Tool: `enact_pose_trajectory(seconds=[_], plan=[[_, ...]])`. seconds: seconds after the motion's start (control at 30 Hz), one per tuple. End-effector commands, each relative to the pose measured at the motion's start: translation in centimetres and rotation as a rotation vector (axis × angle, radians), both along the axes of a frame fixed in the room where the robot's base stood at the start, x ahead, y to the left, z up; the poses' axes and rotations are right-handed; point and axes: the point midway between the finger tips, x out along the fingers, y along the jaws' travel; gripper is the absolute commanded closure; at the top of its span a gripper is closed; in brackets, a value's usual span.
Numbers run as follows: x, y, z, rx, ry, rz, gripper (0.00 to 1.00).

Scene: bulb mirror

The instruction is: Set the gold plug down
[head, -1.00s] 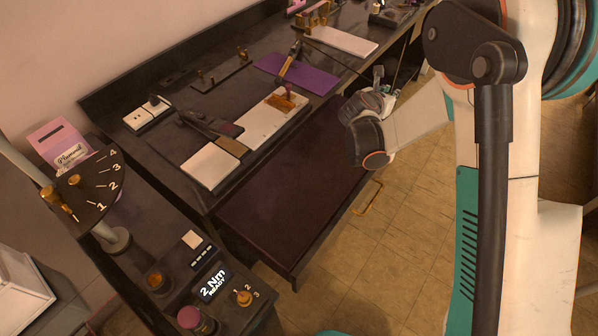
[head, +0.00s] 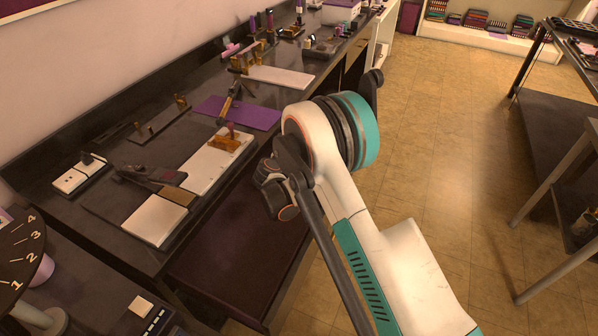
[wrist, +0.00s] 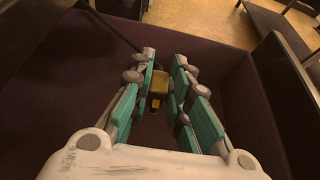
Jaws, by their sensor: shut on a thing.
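The gold plug (wrist: 158,84) shows in the wrist view as a small gold block between the fingers of my gripper (wrist: 161,72). The teal-padded fingers are shut on it from both sides. Behind it is a dark maroon surface (wrist: 215,65) with raised edges. The plug's underside is hidden, and I cannot tell whether it touches that surface. In the head view my arm hides the gripper and the plug. My wrist is by the bench's front edge, above a maroon drawer or shelf (head: 235,255).
The dark bench (head: 75,150) carries white pads (head: 155,220), a purple mat (head: 240,112), a gold fixture (head: 226,143) and a dark tool (head: 150,176). A numbered dial (head: 18,255) stands at the left. The tiled floor (head: 445,170) on the right is open, with another table (head: 535,120) beyond.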

Motion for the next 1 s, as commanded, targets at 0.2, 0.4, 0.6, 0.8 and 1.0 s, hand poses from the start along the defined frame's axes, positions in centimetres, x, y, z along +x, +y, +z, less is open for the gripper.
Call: enact_pose_trajectory(seconds=[0.2,0.4,0.6,0.8,1.0], plan=[[0.0,0.0,-2.7,0.000,0.000,0.000,1.00],[0.0,0.0,-4.2,0.000,0.000,0.000,1.00],[0.0,0.0,-7.0,0.000,0.000,0.000,1.00],[0.0,0.0,-7.0,0.000,0.000,0.000,1.00],[0.0,0.0,-7.2,0.000,0.000,0.000,0.81]])
